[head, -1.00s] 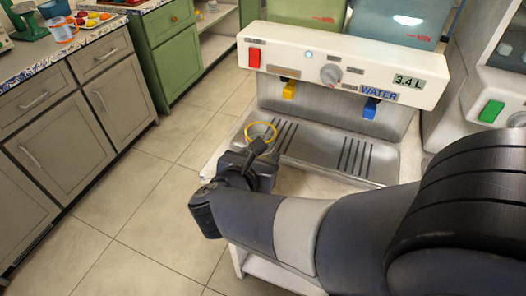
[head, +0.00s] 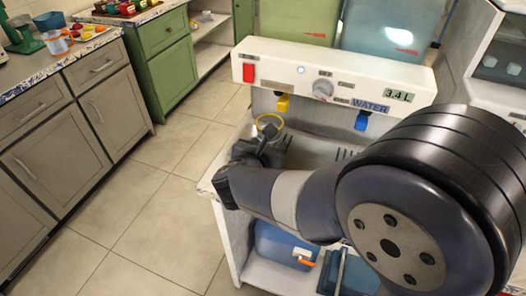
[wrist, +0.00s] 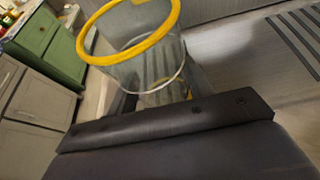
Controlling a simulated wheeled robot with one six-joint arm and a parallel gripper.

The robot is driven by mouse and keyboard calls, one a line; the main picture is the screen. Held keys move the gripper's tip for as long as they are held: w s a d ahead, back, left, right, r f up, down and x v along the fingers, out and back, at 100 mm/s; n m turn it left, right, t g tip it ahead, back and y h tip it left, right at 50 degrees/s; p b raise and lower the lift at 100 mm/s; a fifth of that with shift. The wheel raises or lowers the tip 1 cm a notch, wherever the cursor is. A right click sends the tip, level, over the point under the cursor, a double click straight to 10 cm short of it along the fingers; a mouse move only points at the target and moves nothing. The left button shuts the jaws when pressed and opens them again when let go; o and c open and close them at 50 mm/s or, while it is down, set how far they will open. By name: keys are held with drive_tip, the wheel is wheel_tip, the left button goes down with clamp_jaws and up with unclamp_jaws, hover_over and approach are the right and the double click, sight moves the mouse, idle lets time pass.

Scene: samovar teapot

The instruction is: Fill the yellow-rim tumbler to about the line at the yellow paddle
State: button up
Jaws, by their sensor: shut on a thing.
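The clear tumbler with a yellow rim (head: 269,119) is just in front of and below the yellow paddle (head: 283,103) of the water dispenser. My gripper (head: 268,146) is shut on the tumbler, low on its side. In the wrist view the tumbler (wrist: 152,68) stands tilted in the picture, with its yellow rim toward the upper left. I see no water in it, and no fill line can be made out. No stream shows under the yellow paddle. My gripper and arm hide part of the tumbler.
The dispenser panel (head: 330,80) has a red switch (head: 248,72), a knob (head: 323,90) and a 3.4 L display (head: 398,95). A blue paddle (head: 362,121) hangs to the right. A metal tray (wrist: 225,55) lies below. Grey cabinets (head: 60,140) stand left across open floor.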

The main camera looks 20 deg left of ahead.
drive_tip(key=w, duration=0.3)
drive_tip(key=shift+w+d+f, duration=0.1)
drive_tip(key=shift+d, duration=0.05)
drive_tip(key=shift+w+b, duration=0.5)
drive_tip(key=shift+w, duration=0.5)
drive_tip(key=shift+w, duration=0.1)
drive_tip(key=shift+w+d, duration=0.15)
drive_tip(key=shift+w, duration=0.65)
drive_tip(key=shift+s, duration=0.1)
idle(3.5)
drive_tip(key=shift+s+a+b, duration=0.2)
drive_tip(key=shift+s+b, duration=0.55)
drive_tip(key=shift+s, duration=1.7)
